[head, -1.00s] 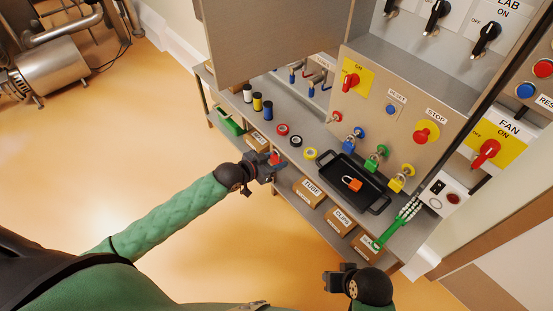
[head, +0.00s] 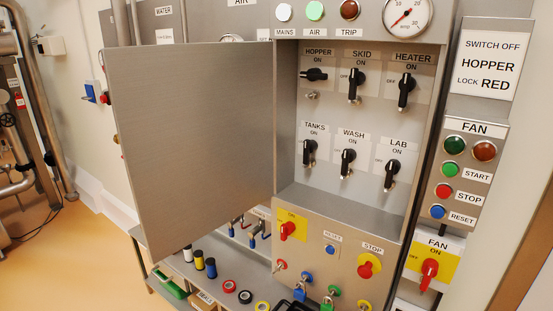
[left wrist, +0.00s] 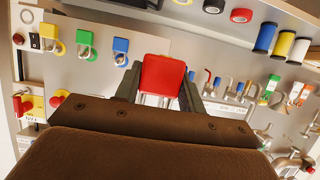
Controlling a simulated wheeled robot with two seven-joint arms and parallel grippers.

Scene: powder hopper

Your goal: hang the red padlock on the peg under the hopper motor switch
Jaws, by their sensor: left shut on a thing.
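In the left wrist view the red padlock (left wrist: 163,74) sits between the fingers of my left gripper (left wrist: 160,97), which is shut on it. My left gripper and the padlock are outside the head view. My right gripper is in neither view now.
The open cabinet door (head: 195,145) stands to the left of the switches. Other black switches, such as the skid switch (head: 354,85), stand upright beside the hopper switch. Below are a blue padlock (head: 299,292), a red stop button (head: 366,267) and spools on the bench.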

